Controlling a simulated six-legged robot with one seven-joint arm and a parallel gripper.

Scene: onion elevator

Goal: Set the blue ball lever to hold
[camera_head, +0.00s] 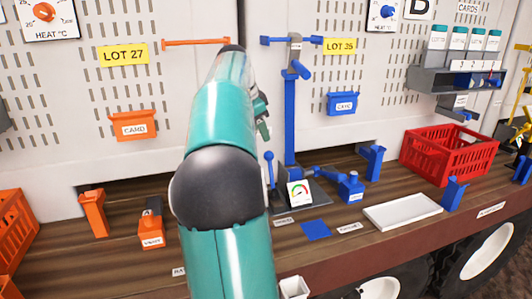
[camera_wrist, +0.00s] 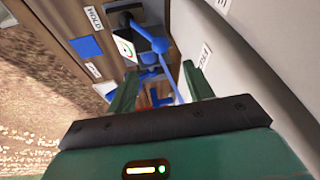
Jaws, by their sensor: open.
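The blue ball lever (camera_head: 269,157) stands upright beside a dark base with a gauge card (camera_head: 300,192), just right of my arm. In the wrist view the lever's ball (camera_wrist: 160,46) shows beyond my fingertips, and its thin stem runs down between the fingers. My gripper (camera_wrist: 158,82) is open, with one finger on each side of the stem; contact cannot be told. In the head view my gripper (camera_head: 262,116) is mostly hidden behind my arm. A label reading HOLD (camera_wrist: 93,18) lies at the upper left of the wrist view.
A blue post (camera_head: 290,120) rises behind the lever. A blue clamp-like part (camera_head: 349,187), a white tray (camera_head: 402,211) and a red crate (camera_head: 448,154) stand to the right. A blue square (camera_head: 316,230) lies in front. An orange box (camera_head: 151,232) is left of my arm.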

